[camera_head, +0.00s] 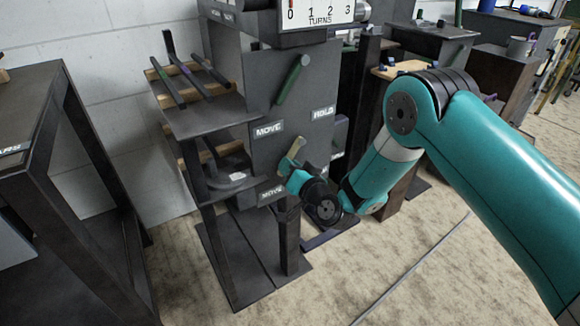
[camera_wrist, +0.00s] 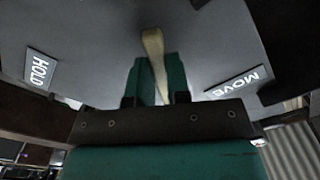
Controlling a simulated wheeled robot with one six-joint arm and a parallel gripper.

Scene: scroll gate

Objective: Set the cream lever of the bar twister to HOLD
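The bar twister (camera_head: 255,85) is a dark grey machine left of the middle in the head view. Its cream lever (camera_head: 294,151) sits on the front face, with its upper part showing above my gripper (camera_head: 291,176). In the wrist view the cream lever (camera_wrist: 153,45) runs down between the two teal fingers of my gripper (camera_wrist: 158,82). The fingers look closed on it, with little gap. The wrist view shows a HOLD plate (camera_wrist: 40,70) on the left and a MOVE plate (camera_wrist: 232,84) on the right, with the lever between. The lever's lower end is hidden.
A green lever (camera_head: 292,79) is higher on the same face, near a MOVE plate (camera_head: 268,130) and a HOLD plate (camera_head: 323,113). A turns scale (camera_head: 318,14) is above. A shelf with bars (camera_head: 190,85) juts left. A dark table (camera_head: 35,110) stands farther left.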

